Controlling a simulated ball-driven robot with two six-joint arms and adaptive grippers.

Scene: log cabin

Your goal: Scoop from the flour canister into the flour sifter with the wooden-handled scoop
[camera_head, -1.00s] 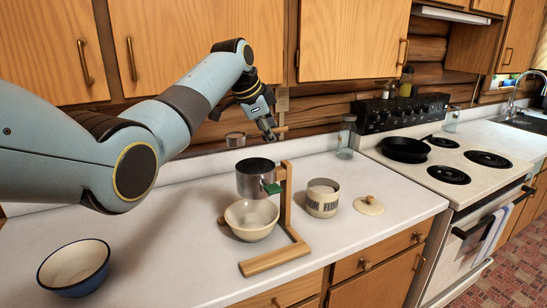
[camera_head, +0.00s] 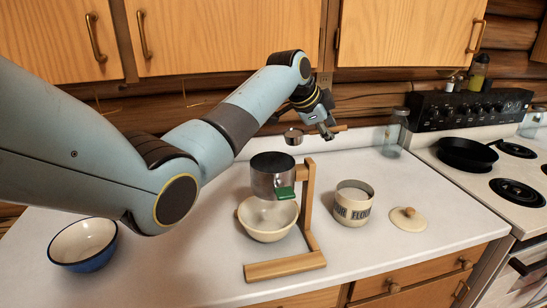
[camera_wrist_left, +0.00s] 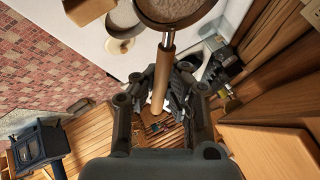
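My left gripper (camera_head: 323,124) is shut on the wooden handle of the scoop (camera_head: 293,137), held in the air behind and above the sifter. In the left wrist view the handle (camera_wrist_left: 168,50) runs between the fingers, and the scoop's cup (camera_wrist_left: 172,8) shows greyish-beige inside; I cannot tell if that is flour. The metal flour sifter (camera_head: 270,180), with a green tab, is held on a wooden stand (camera_head: 309,200) above a cream bowl (camera_head: 266,222). The open cream flour canister (camera_head: 353,208) stands right of the stand, with white flour inside. My right gripper is not in view.
The canister lid (camera_head: 408,219) lies right of the canister. A blue-rimmed bowl (camera_head: 92,262) stands at the left. A glass jar (camera_head: 394,135) stands at the back, by the stove with a black pan (camera_head: 466,154). Cabinets hang above.

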